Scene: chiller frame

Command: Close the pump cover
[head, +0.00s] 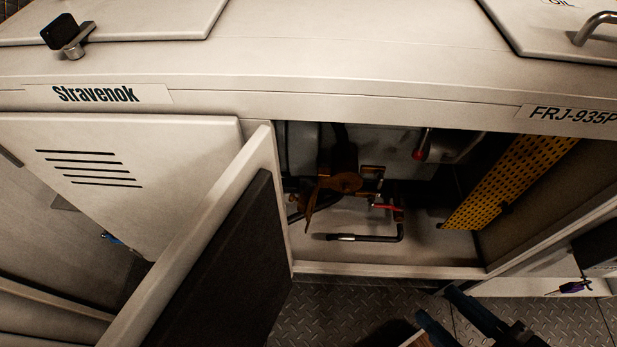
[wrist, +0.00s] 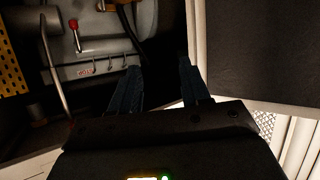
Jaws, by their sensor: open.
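A pale hinged door with a dark inner panel (head: 225,260) stands swung open on the left of the compartment in the head view; I take it to be the pump cover. Its dark face and pale edge also show at the right in the wrist view (wrist: 262,45). The open compartment (head: 390,258) holds brown and dark pump parts (head: 340,183) and pipes. My gripper (head: 437,303) is low in front of the compartment, to the right of the door and apart from it. In the wrist view its two blue fingers (wrist: 160,66) are spread with nothing held between them.
A yellow perforated panel (head: 515,180) slants at the compartment's right side. A red-knobbed lever (head: 421,145) and a red-handled valve (head: 388,206) are inside. A vented panel (head: 130,180) lies left of the door. Diamond-plate floor (head: 335,315) shows below the opening.

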